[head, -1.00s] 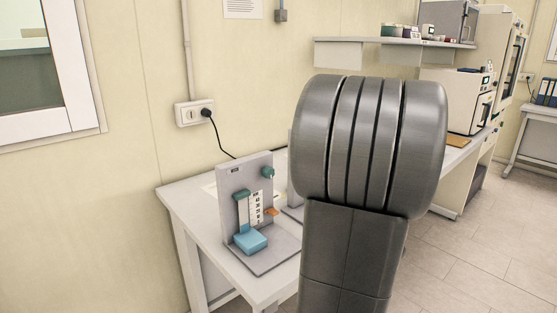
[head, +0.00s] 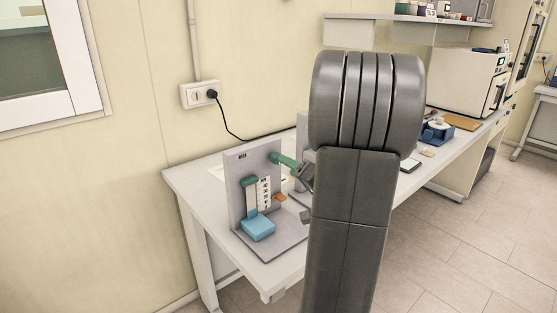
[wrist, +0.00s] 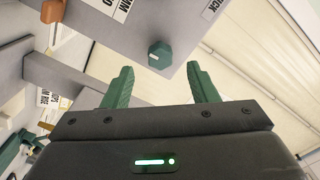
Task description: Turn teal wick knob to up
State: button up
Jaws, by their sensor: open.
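The teal wick knob (wrist: 159,54) is a small faceted knob on the grey upright panel (wrist: 115,35). In the wrist view it lies just beyond and between the tips of my gripper (wrist: 160,69). My gripper's two green fingers are spread apart with nothing between them. In the head view the fingers (head: 289,162) reach the panel's (head: 236,172) upper right, where they partly hide the knob. The knob's pointing direction is hard to read.
The panel stands on a grey base with a blue block (head: 257,228), a white scale (head: 258,195) and an orange piece (head: 279,197). Another grey upright (head: 302,130) stands behind, partly hidden by my arm. The white bench (head: 195,180) is clear at the left.

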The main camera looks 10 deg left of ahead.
aim_at(275, 158)
jog(key=x, duration=0.6)
jog(key=c, duration=1)
